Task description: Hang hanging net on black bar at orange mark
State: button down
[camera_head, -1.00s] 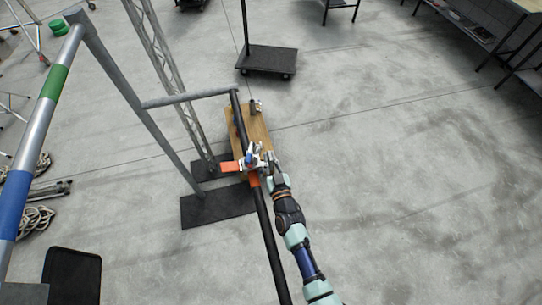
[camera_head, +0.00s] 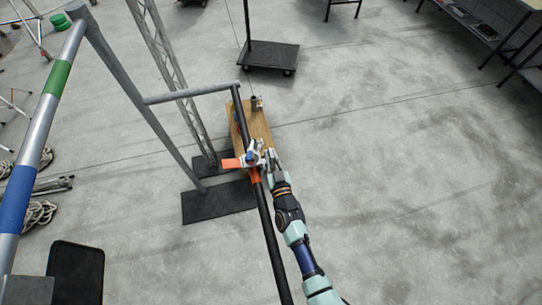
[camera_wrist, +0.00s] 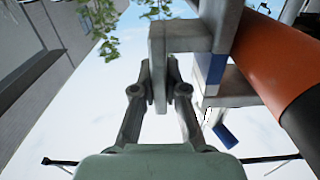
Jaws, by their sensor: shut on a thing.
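The black bar (camera_head: 268,225) runs lengthwise near the middle of the head view, with an orange mark (camera_head: 254,176) on it. In the wrist view the bar (camera_wrist: 303,130) and its orange mark (camera_wrist: 270,50) are close at the right. My gripper (camera_head: 268,160) is at the bar, just beyond the mark. In the wrist view my gripper (camera_wrist: 160,88) is shut on a grey metal clamp piece (camera_wrist: 157,50) with blue parts. The clamp (camera_head: 253,152) is beside or on the bar; contact is unclear. An orange tab (camera_head: 231,163) sticks out left. I cannot make out net mesh.
A wooden board or cart (camera_head: 257,122) lies below the bar's far end. A grey frame (camera_head: 130,105) and lattice mast (camera_head: 170,75) stand left, above black base plates (camera_head: 218,204). A black platform cart (camera_head: 268,55) is farther back.

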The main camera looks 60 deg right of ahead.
jog(key=shift+f+b, duration=0.8)
jog(key=shift+f, duration=0.05)
jog(key=c, duration=1.1)
grip_release()
jog(key=shift+c, duration=0.2)
jog(key=shift+f, duration=0.15)
jog(key=v, duration=0.7)
jog(key=shift+s+a, duration=0.15)
jog(key=shift+s, duration=0.1)
